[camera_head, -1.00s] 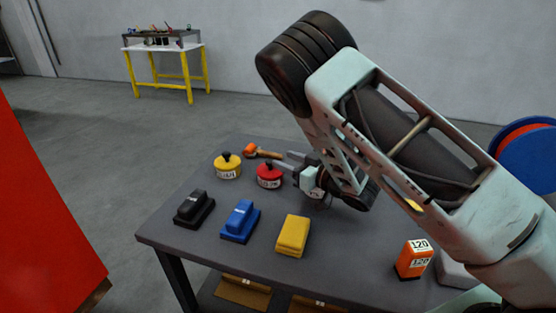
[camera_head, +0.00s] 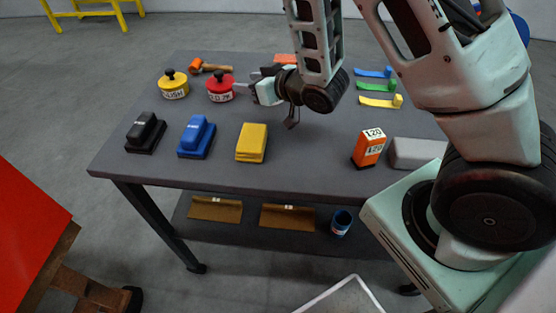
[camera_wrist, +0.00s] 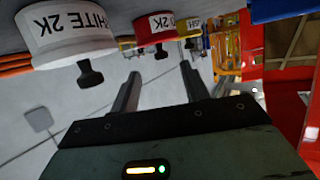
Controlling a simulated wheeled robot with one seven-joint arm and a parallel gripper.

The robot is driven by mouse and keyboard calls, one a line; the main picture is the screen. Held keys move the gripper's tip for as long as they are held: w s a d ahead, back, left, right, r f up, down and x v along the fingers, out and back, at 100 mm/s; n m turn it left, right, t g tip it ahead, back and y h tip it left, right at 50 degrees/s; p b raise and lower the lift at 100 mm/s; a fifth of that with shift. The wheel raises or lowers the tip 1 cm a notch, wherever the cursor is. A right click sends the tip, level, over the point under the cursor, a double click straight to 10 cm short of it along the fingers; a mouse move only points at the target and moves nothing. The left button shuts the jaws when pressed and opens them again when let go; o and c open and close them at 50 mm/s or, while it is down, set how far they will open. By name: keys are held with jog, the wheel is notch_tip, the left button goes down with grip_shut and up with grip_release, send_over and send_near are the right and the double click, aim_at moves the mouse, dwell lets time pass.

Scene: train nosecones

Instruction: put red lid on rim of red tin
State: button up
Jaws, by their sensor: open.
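The red tin (camera_head: 220,91) stands on the grey table, its label partly readable as "2K". The red lid (camera_head: 219,80) with a black knob is on top of it; I cannot tell how it is seated. In the wrist view, which looks upside down, the red tin (camera_wrist: 154,25) is ahead with its knob hanging lower in the picture. My gripper (camera_head: 243,90) is open just right of the red tin, fingers pointing towards it. In the wrist view, the gap of my gripper (camera_wrist: 160,76) is empty, with the knob beyond the fingertips.
A yellow tin (camera_head: 174,88) stands left of the red one. A white tin (camera_wrist: 68,35) is close by in the wrist view. An orange-handled tool (camera_head: 208,67) lies behind. Black (camera_head: 146,133), blue (camera_head: 196,137) and yellow (camera_head: 251,143) blocks stand in front.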

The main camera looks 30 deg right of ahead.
jog(key=s+a+g, duration=0.1)
jog(key=s+a+g+h, duration=0.1)
jog(key=s+a, duration=0.1)
jog(key=s+a+g, duration=0.1)
jog(key=a, duration=0.1)
jog(key=shift+s+a+r+g+h, duration=0.2)
jog(key=shift+a+g+h, duration=0.1)
jog(key=shift+h, duration=0.1)
jog(key=s+a+g, duration=0.1)
jog(key=s, duration=0.1)
jog(key=s+a+g, duration=0.1)
jog(key=s+r, duration=0.1)
jog(key=s, duration=0.1)
jog(key=shift+s+a+g+h, duration=0.3)
jog(key=shift+s+a+g, duration=0.05)
jog(key=shift+a+g, duration=0.05)
jog(key=s+r+n+g+h, duration=0.1)
jog(key=s+r+g, duration=0.1)
jog(key=s, duration=0.8)
jog(key=s+a+r+n+g+h, duration=0.1)
jog(key=s+r+n+g, duration=0.1)
jog(key=s, duration=0.8)
jog(key=r+g, duration=0.1)
jog(key=g, duration=0.1)
jog(key=shift+s+a+r+g+h, duration=0.2)
jog(key=shift+s+g+h, duration=0.1)
jog(key=shift+s, duration=0.05)
